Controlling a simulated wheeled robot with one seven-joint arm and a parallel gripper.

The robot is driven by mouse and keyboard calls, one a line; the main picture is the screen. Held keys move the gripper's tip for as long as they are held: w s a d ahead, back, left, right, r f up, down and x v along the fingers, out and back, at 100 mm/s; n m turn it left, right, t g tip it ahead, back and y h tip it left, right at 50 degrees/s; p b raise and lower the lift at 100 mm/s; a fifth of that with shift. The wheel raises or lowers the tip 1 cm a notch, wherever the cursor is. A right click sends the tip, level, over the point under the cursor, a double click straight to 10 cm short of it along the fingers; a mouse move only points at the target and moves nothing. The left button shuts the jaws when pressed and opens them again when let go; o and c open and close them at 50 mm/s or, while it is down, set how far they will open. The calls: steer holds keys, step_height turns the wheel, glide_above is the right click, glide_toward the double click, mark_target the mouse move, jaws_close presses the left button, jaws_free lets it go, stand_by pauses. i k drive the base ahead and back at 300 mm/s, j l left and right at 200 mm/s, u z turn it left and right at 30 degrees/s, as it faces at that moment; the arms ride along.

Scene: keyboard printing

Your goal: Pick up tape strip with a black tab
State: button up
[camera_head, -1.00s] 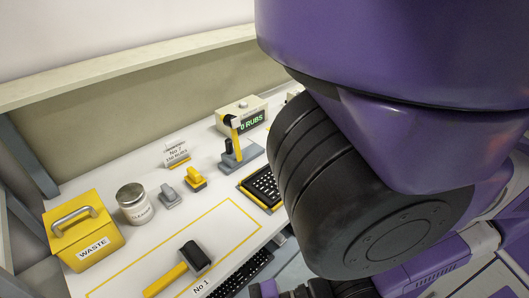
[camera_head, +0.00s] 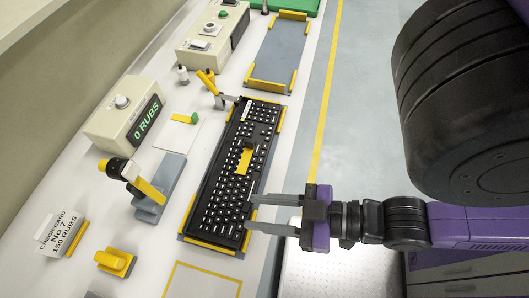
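I cannot tell for certain which piece is the tape strip with a black tab. A yellow strip (camera_head: 149,190) leans on a grey stand (camera_head: 172,168) left of the keyboard, with a dark piece at its upper end. A yellow piece (camera_head: 244,161) also lies on the black keyboard (camera_head: 225,205).
The keyboard sits in a tray with yellow corners. A counter box (camera_head: 125,115) reading "0 RUBS" stands left, near a sign (camera_head: 62,235). A yellow-handled lever (camera_head: 207,82) stands by the keyboard's top. An empty grey tray (camera_head: 275,58) lies beyond. Open floor is right of the bench.

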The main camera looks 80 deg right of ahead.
mark_target(245, 160)
steer(key=k+l+z, duration=0.15)
steer(key=k+l, duration=0.5)
steer(key=k, duration=0.15)
